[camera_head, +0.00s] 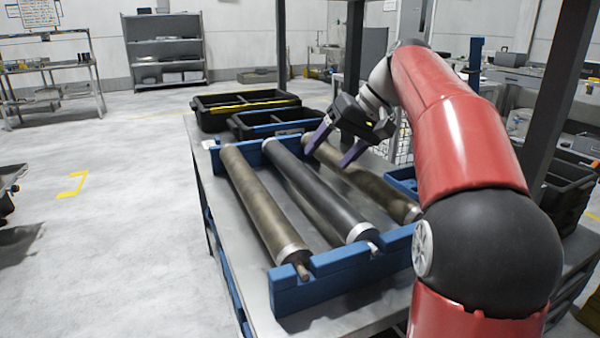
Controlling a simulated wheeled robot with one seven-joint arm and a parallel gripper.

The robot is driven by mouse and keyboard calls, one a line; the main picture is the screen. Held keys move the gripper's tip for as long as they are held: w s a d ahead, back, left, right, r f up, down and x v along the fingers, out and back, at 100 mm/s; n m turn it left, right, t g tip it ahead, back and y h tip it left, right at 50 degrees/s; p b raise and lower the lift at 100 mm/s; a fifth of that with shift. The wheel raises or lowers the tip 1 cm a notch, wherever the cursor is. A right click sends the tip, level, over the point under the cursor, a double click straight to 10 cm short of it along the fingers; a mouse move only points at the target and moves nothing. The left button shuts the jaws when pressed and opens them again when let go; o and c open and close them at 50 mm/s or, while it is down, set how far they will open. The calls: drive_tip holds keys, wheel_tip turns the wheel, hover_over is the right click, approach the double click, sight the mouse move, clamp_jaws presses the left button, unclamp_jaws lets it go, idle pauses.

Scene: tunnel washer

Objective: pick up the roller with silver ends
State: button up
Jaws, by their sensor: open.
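Three rollers lie side by side in blue cradles. The left roller (252,198) is brownish with a pale silvery collar at its near end. The middle roller (318,195) is dark grey, also with a pale silvery near collar. The right roller (372,185) is brownish; its far part is partly covered by my gripper. My gripper (328,157) has dark purple fingers, spread apart and pointing down at the far part of the right roller. One finger shows on each side of it in the picture; I cannot tell whether they touch it.
The blue near cradle (340,275) and far cradle stand on a grey metal table (232,250). A dark post (555,95) rises at the right. Open floor lies to the left.

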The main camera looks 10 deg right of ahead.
sight(312, 172)
drive_tip(key=x, duration=0.5)
drive_tip(key=b+x, duration=0.1)
drive_tip(key=x, duration=0.1)
drive_tip(key=shift+s+a+f, duration=0.1)
drive_tip(key=shift+s+a, duration=0.15)
drive_tip(key=shift+a, duration=0.2)
clamp_jaws()
